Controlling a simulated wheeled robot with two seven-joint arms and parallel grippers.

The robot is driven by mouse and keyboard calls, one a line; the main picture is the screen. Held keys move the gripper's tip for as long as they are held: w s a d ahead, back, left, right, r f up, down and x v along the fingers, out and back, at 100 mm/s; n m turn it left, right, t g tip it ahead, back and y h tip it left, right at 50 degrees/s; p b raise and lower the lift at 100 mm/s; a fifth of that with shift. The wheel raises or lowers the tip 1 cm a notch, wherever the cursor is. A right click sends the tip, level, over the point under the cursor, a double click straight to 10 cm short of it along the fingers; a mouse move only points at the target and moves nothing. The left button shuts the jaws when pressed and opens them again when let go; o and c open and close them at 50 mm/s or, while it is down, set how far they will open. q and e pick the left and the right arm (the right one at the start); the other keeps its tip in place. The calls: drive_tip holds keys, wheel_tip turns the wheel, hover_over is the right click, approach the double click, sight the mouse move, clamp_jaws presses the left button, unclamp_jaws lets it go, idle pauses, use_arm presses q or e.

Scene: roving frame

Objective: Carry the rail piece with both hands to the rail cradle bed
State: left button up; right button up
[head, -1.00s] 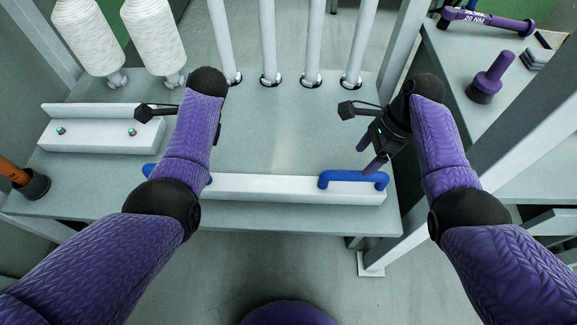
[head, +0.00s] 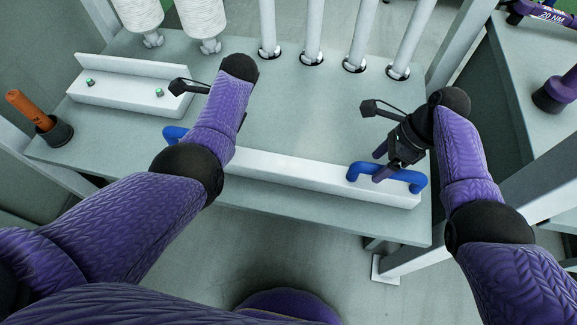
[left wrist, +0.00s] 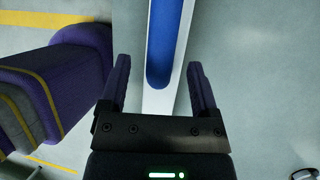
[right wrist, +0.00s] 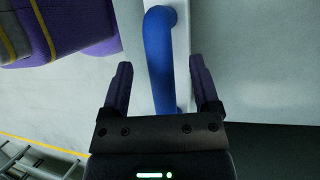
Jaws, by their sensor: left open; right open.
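The rail piece (head: 300,173) is a long white bar with a blue handle near each end, lying along the table's front edge. My right gripper (head: 380,164) is open just above its right handle (head: 408,182); in the right wrist view the handle (right wrist: 160,58) runs between the spread fingers. My left gripper (left wrist: 158,82) is open, its fingers on either side of the bar with the left handle (left wrist: 162,45) between them. In the head view my left forearm hides those fingers and part of that handle (head: 174,134). The likely rail cradle bed (head: 125,92), a pale L-shaped bed with two green dots, stands empty at back left.
White posts (head: 312,30) rise from the table's back, beside white spools (head: 203,22). An orange-handled tool (head: 25,107) stands in a black cup at the left edge. A frame post (head: 455,60) stands right. The table middle (head: 290,110) is clear.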

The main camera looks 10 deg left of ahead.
use_arm(q)
drive_tip(key=shift+x, duration=1.3)
use_arm(e)
drive_tip(key=shift+x, duration=1.3)
use_arm(q)
clamp_jaws()
use_arm(e)
clamp_jaws()
